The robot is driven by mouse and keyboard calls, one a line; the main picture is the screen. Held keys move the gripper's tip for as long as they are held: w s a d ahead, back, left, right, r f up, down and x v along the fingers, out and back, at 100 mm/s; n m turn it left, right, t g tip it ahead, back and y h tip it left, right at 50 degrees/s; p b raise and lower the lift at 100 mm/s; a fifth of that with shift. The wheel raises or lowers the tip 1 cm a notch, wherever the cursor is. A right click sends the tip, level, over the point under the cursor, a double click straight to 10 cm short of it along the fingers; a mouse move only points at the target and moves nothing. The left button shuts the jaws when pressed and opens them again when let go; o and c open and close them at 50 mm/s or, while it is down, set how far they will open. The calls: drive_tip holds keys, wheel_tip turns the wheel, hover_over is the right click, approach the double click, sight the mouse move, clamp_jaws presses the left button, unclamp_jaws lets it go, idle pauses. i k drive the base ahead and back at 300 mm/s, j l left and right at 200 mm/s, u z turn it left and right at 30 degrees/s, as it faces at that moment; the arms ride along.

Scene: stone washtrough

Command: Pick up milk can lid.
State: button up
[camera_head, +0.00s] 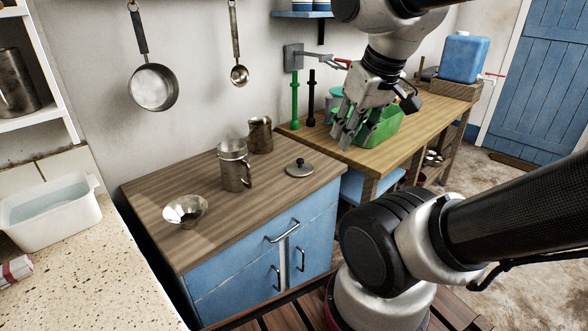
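The milk can lid (299,169), a flat round grey metal disc with a dark knob on top, lies on the right part of the wooden top of the blue cabinet. Nothing covers it. My gripper (346,138) hangs in the air with its fingers pointing down, above and to the right of the lid in the picture, in front of the green basin. Its fingers look spread, with nothing seen between them. It is apart from the lid.
On the cabinet top (150,195) stand a metal can with a handle (235,174), a smaller jug (260,137) and a metal bowl (184,211). A green basin (384,128) stands on the bench behind. The top around the lid is clear.

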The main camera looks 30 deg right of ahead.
sight(300, 168)
drive_tip(key=i+l+z, duration=0.1)
drive_tip(key=z, duration=0.7)
drive_tip(key=i+j+u, duration=0.1)
drive_tip(key=i+u, duration=0.3)
drive_tip(key=u, duration=0.2)
